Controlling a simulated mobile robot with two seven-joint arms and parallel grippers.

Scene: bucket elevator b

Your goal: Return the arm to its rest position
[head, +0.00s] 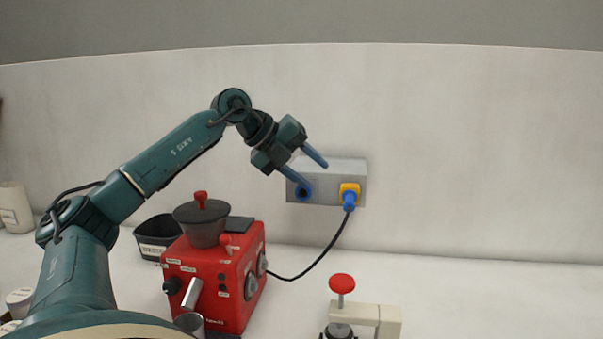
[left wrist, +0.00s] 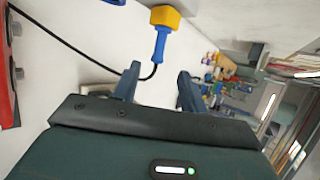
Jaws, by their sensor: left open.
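My left arm (head: 165,158) comes in from the left, rises to a bent elbow and wrist, and reaches toward the back wall. Its gripper (head: 316,177) is open and empty, with two blue fingers apart in front of the grey socket box (head: 330,170). In the left wrist view the two fingers (left wrist: 158,78) are apart with nothing between them. A blue plug with a yellow collar (head: 349,196) sits in the right socket of the box. The plug also shows in the left wrist view (left wrist: 160,42), beyond the fingers and apart from them. My right gripper is not in view.
A red machine (head: 215,275) with a dark hopper stands below my arm. A black cable (head: 310,268) runs from it to the plug. A black bin (head: 155,235) is behind it. A red-knobbed clamp (head: 342,284) stands at front right. The right side is clear.

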